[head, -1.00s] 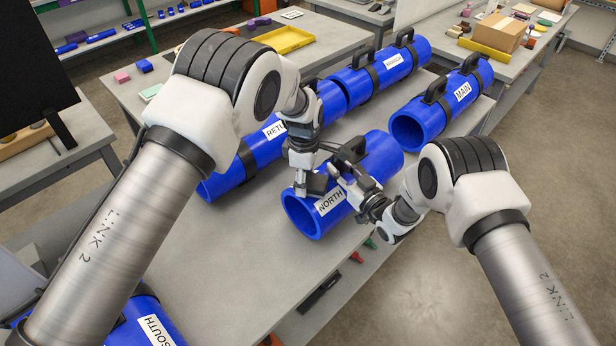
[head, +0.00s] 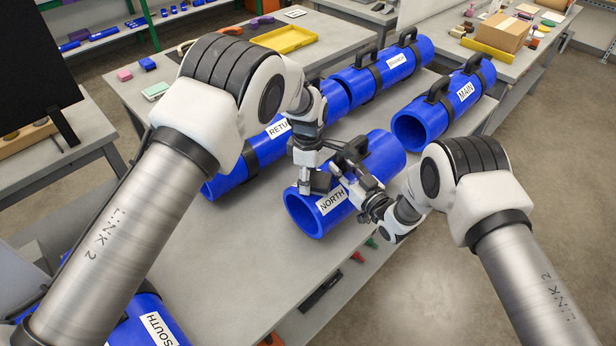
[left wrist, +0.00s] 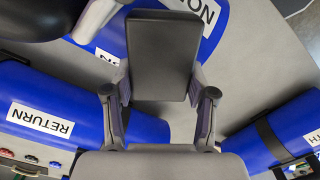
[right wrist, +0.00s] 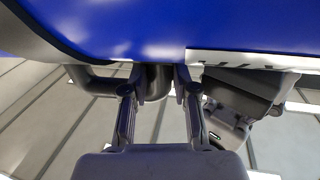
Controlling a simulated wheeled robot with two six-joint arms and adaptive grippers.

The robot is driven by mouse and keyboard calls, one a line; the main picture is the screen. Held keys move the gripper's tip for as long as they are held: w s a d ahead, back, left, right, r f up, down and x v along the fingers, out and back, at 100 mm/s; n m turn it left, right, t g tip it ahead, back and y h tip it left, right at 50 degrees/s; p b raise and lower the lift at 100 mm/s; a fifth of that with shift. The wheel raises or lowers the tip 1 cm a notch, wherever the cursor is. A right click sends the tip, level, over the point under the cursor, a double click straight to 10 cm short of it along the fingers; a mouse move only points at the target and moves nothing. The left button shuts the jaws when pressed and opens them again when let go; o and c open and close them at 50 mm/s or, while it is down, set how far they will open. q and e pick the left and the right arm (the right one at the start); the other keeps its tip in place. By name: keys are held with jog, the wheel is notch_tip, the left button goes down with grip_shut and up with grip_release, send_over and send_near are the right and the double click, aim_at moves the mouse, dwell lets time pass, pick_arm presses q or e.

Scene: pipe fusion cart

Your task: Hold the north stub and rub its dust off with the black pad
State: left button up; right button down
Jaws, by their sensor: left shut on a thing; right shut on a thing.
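The north stub (head: 384,156) is a blue pipe with a white NORTH label (head: 332,200), lying on the grey table in the head view. My right gripper (head: 350,163) is shut on its dark handle, which shows between the fingers in the right wrist view (right wrist: 157,82). My left gripper (head: 309,174) is shut on the black pad (left wrist: 164,55), a flat dark block. The pad is at the upper side of the stub's near end, beside the label. I cannot tell whether it is pressed on the surface. No dust can be made out.
The RETURN pipe (head: 226,182) lies to the left of the stub, the BRANCH pipe (head: 381,73) behind, and the MAIN pipe (head: 427,118) at right. The SOUTH pipe (head: 140,328) is at the lower left. The table's middle front (head: 235,250) is clear.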

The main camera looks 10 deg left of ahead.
pick_arm(q)
jog(key=shift+w+d+f, duration=0.15)
jog(key=shift+w+d, duration=0.3)
jog(key=shift+c, duration=0.5)
jog(key=shift+s+a, duration=0.6)
jog(key=shift+s, duration=0.2)
jog(key=shift+r, duration=3.6)
jog(key=shift+f, duration=0.1)
jog(key=shift+w+d+f, duration=0.1)
jog(key=shift+w+f, duration=0.05)
jog(key=shift+f, duration=1.05)
jog(key=shift+w+f, duration=0.1)
jog(key=shift+f, duration=1.05)
jog(key=shift+f, duration=1.05)
